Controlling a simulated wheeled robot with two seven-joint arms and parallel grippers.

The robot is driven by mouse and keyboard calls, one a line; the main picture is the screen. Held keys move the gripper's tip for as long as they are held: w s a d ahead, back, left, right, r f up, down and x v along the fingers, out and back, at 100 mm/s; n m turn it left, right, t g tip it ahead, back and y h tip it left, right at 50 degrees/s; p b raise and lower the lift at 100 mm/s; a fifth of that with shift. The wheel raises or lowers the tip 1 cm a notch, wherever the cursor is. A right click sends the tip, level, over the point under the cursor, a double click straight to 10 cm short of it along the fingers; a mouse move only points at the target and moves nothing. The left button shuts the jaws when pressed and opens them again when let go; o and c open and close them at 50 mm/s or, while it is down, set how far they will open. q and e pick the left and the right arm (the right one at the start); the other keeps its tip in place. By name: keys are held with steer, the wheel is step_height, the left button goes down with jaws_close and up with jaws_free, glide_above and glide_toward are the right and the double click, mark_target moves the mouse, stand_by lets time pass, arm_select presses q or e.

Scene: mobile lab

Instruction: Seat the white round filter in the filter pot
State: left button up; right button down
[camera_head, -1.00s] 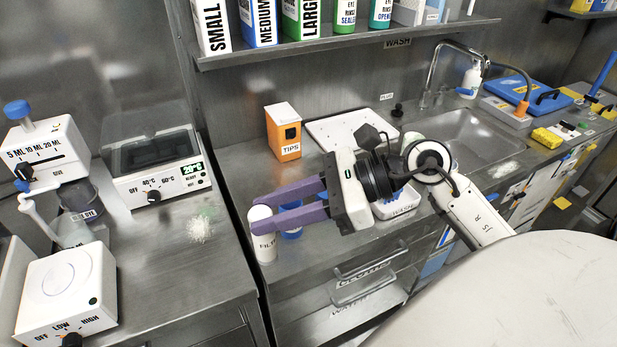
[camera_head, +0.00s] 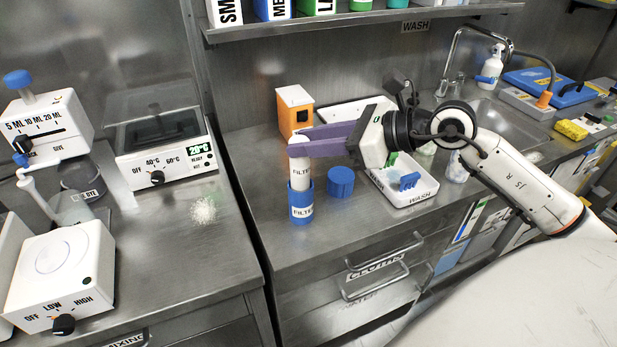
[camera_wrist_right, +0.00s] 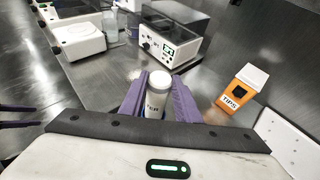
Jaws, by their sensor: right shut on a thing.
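The white round filter (camera_head: 300,170), a cylinder with a printed label, is upright between the purple fingers of my right gripper (camera_head: 303,142). The gripper is shut on its upper part. Directly beneath is the blue filter pot (camera_head: 301,203), upright on the counter with a white label. The filter's lower end is at the pot's mouth; I cannot tell how far inside it is. In the right wrist view the filter (camera_wrist_right: 157,100) shows between both fingers (camera_wrist_right: 153,92), and the pot is hidden.
A round blue piece (camera_head: 341,182) stands right of the pot. A white WASH tray (camera_head: 412,193) is further right, and an orange TIPS box (camera_head: 294,112) stands behind. The counter's front edge is close to the pot. A shelf (camera_head: 350,25) runs above.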

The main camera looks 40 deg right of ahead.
mark_target(309, 176)
step_height(309, 176, down, 3)
steer(key=shift+f, duration=0.1)
step_height(309, 176, down, 5)
steer(key=shift+r, duration=0.1)
steer(key=c, duration=1.3)
jaws_free()
steer(key=shift+c, duration=0.2)
